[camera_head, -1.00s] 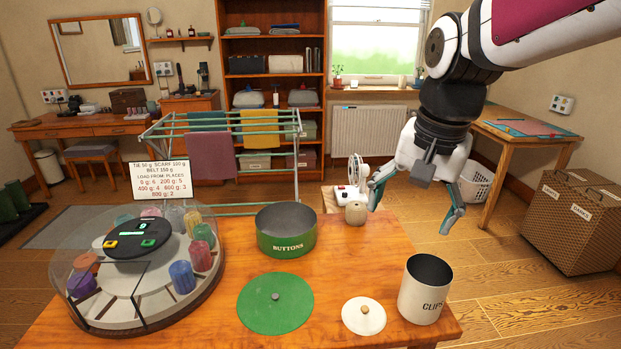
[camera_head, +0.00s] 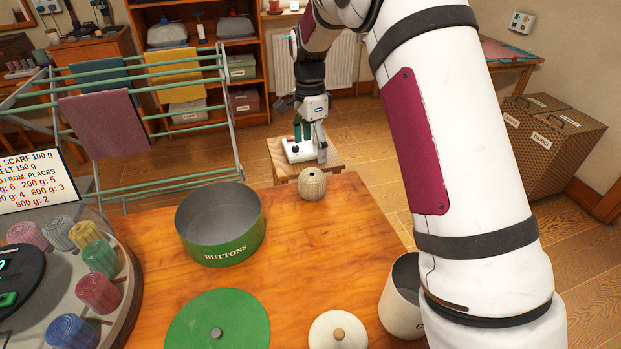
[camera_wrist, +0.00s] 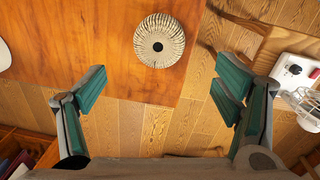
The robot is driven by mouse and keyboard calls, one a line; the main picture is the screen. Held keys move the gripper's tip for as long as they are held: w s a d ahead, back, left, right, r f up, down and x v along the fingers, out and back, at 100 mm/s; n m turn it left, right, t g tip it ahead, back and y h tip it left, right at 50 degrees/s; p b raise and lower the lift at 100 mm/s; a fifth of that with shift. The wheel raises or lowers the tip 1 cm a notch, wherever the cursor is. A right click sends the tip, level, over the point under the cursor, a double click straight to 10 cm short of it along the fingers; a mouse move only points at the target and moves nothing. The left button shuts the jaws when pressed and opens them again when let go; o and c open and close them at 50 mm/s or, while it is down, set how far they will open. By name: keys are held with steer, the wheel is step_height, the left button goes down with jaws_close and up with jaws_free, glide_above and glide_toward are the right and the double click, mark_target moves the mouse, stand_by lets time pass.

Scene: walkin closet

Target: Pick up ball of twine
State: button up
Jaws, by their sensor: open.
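The ball of twine (camera_head: 312,184) is a small beige, ribbed ball with a dark hole in its top. It sits upright near the far edge of the wooden table. In the wrist view the ball (camera_wrist: 160,40) lies at the upper middle, ahead of the fingers and apart from them. My gripper (camera_head: 309,140) is beyond the table's far edge, behind the ball in the head view. In the wrist view my gripper (camera_wrist: 163,95) is open with green-padded fingers spread wide and nothing between them.
A green BUTTONS tin (camera_head: 220,225) stands open left of the ball. A green lid (camera_head: 218,325), a white lid (camera_head: 338,332) and a white canister (camera_head: 398,300) are nearer. A small stool (camera_head: 335,158) holds a white device (camera_head: 297,152). A drying rack (camera_head: 232,130) stands at left.

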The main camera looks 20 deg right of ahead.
mark_target(313, 174)
steer(key=f, duration=0.7)
steer(key=shift+s, duration=0.3)
steer(key=shift+s+a+f+p, duration=0.1)
steer(key=shift+f+p, duration=0.05)
steer(key=shift+f, duration=1.3)
steer(key=shift+s+a+f+p, duration=0.1)
steer(key=shift+f+p, duration=0.05)
steer(key=shift+f, duration=1.25)
steer(key=shift+c, duration=0.5)
steer(key=c, duration=1.2)
